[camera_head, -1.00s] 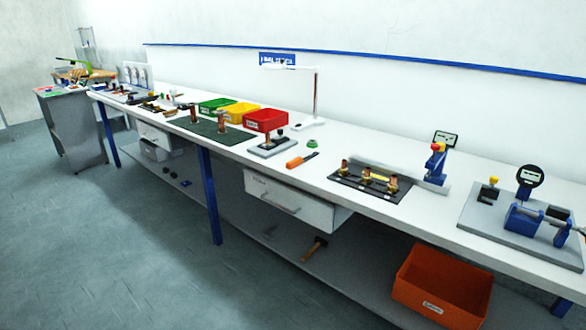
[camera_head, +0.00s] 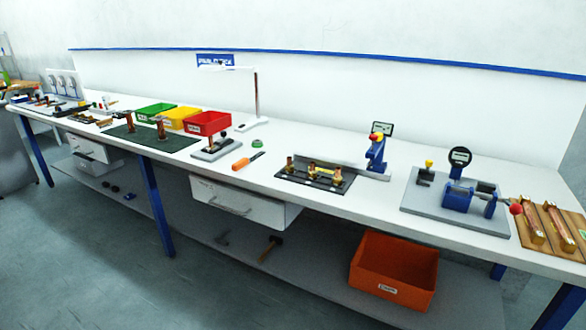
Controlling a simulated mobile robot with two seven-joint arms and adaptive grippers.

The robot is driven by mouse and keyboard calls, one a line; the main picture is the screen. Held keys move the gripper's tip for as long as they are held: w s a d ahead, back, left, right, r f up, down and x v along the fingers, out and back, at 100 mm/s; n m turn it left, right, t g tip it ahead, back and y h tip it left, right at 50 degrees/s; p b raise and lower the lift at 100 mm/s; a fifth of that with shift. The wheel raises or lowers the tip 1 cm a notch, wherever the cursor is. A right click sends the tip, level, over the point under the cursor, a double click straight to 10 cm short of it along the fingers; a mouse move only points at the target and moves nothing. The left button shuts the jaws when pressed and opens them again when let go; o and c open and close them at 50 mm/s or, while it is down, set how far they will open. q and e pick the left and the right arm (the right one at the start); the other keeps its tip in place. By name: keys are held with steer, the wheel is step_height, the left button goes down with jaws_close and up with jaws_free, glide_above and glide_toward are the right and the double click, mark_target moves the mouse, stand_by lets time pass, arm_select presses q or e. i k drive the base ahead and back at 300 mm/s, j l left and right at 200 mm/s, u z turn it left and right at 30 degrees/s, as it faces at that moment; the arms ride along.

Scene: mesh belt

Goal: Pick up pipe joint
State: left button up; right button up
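Several small brass-and-copper fittings, which look like pipe joints (camera_head: 312,168), stand on a black plate (camera_head: 288,177) in the middle of the long white workbench. Two copper pieces (camera_head: 160,129) stand upright on a dark green mat (camera_head: 118,131) further left, and another copper piece (camera_head: 211,140) is on a small grey stand (camera_head: 216,149). I cannot tell which of these is the pipe joint of the task. Neither of my grippers is in view.
Green, yellow and red bins (camera_head: 207,123) stand behind the mat. A blue gauge fixture (camera_head: 458,196) and a wooden board with copper tubes (camera_head: 531,222) are at the right. An orange bin (camera_head: 392,270) sits on the lower shelf. The floor (camera_head: 110,270) in front is clear.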

mark_target(336, 181)
steer(key=z, duration=0.6)
steer(key=i+j+z, duration=0.1)
steer(key=z, duration=0.25)
steer(key=j+z, duration=0.3)
steer(key=i+j+z, duration=0.1)
steer(key=j+z, duration=0.6)
steer(key=j, duration=0.6)
